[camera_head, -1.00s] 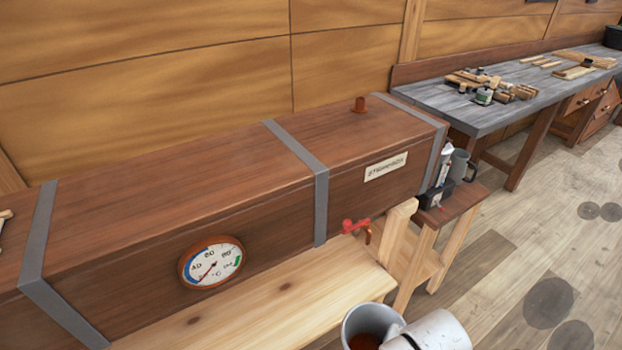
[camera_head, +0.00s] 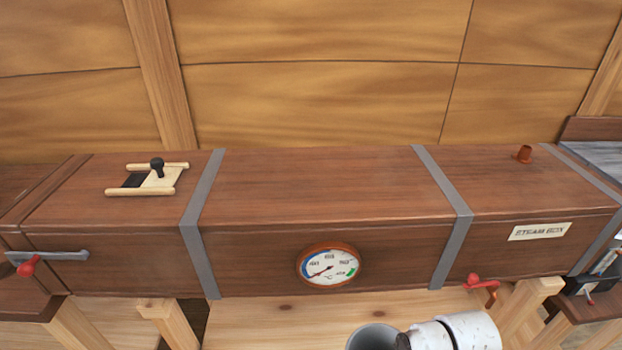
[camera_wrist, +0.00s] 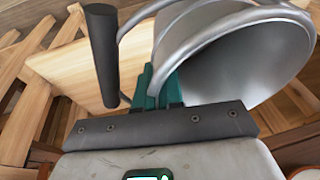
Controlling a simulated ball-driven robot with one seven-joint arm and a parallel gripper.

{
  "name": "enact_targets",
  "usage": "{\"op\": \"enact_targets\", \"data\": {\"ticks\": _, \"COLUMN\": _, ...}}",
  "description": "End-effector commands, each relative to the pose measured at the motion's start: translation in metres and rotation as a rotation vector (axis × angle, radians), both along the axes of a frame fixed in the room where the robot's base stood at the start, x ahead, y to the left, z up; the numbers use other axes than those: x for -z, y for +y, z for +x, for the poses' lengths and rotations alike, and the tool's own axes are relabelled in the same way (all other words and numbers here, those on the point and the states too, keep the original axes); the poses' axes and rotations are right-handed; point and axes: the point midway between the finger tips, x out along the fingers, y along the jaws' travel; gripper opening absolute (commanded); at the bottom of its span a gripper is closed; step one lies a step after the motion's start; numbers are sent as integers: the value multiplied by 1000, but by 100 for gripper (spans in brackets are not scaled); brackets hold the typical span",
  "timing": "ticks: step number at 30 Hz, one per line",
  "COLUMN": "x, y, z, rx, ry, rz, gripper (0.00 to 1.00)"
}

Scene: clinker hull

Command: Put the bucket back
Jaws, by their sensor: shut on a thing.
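The bucket (camera_wrist: 250,65) is grey metal and fills the upper right of the wrist view, tilted in that picture. Curved metal bars, seemingly its handle, cross near my gripper (camera_wrist: 160,82). A dark cylindrical grip (camera_wrist: 102,55) stands left of the fingers. In the head view only the bucket's upper part (camera_head: 371,338) shows at the bottom edge, beside my white arm, in front of the steam box (camera_head: 330,185). Its base is out of view there.
A pale wooden bench (camera_head: 285,311) runs below the steam box. A round gauge (camera_head: 330,266) and a red tap (camera_head: 477,282) are on the box front. A red-knobbed latch (camera_head: 45,258) is at the left. A wooden-handled tool (camera_head: 150,180) lies on the box lid.

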Motion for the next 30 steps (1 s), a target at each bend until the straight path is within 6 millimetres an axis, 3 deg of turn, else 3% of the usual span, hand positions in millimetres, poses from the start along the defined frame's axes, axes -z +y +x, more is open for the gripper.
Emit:
{"op": "enact_targets", "data": {"ticks": 3, "x": 30, "y": 0, "z": -9, "rx": 2, "ry": 2, "rz": -2, "gripper": 0}}
{"op": "enact_targets", "data": {"ticks": 7, "x": 45, "y": 0, "z": -13, "rx": 1, "ry": -3, "rz": -2, "gripper": 0}}
{"op": "enact_targets", "data": {"ticks": 30, "x": 46, "y": -1, "z": -13, "rx": 3, "ry": -5, "rz": -1, "gripper": 0}}
